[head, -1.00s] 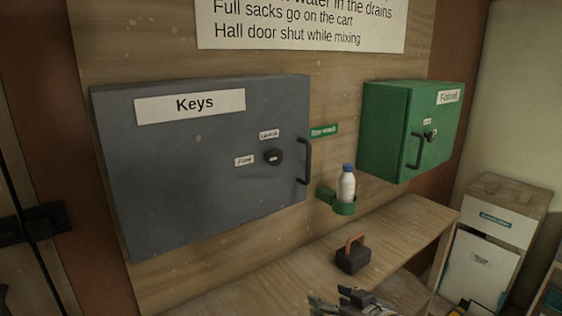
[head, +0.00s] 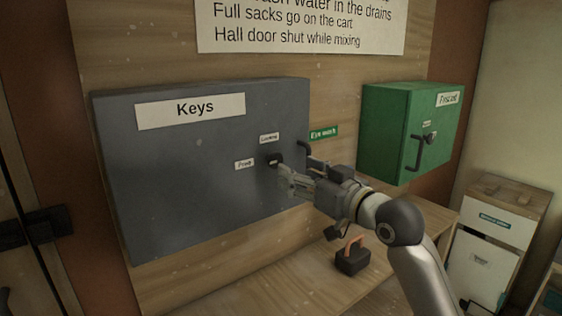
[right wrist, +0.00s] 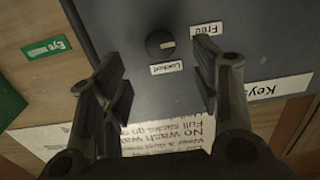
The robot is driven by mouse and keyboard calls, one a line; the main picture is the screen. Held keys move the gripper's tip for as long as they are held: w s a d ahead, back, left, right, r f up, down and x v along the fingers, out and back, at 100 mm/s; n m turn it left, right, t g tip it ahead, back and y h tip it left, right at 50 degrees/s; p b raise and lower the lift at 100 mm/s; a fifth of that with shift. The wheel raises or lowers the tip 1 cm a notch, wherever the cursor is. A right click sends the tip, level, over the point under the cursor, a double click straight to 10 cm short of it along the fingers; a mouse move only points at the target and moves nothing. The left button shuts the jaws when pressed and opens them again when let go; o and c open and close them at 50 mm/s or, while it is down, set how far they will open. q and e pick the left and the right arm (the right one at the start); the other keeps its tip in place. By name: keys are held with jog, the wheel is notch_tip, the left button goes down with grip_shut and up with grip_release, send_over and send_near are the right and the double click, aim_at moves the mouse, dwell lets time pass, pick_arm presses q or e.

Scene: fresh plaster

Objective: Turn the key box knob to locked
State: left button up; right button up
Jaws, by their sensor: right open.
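The grey key box (head: 190,190), labelled "Keys", hangs on the wooden wall in the head view. Its round black knob (head: 271,158) has a "Locked" label (head: 269,138) above and a "Free" label (head: 244,164) to the left. In the right wrist view the knob (right wrist: 158,44) shows a pale mark on its side towards the "Free" label (right wrist: 207,29). My right gripper (head: 284,180) is open and empty, just below and right of the knob. In the right wrist view its fingers (right wrist: 160,75) are spread, with the knob beyond them. My left gripper is not in view.
The key box's handle (head: 305,152) is close to my right gripper. A green box (head: 390,130) hangs to the right. A black block with an orange handle (head: 352,258) sits on the wooden bench (head: 270,285) below my arm. An "Eye wash" sign (head: 323,132) is beside the box.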

aim_at(277, 162)
jog(key=p+x, duration=0.1)
jog(key=x, duration=0.6)
jog(key=shift+a+p, duration=0.1)
jog(key=shift+p, duration=0.3)
jog(key=shift+w, duration=0.1)
grip_shut()
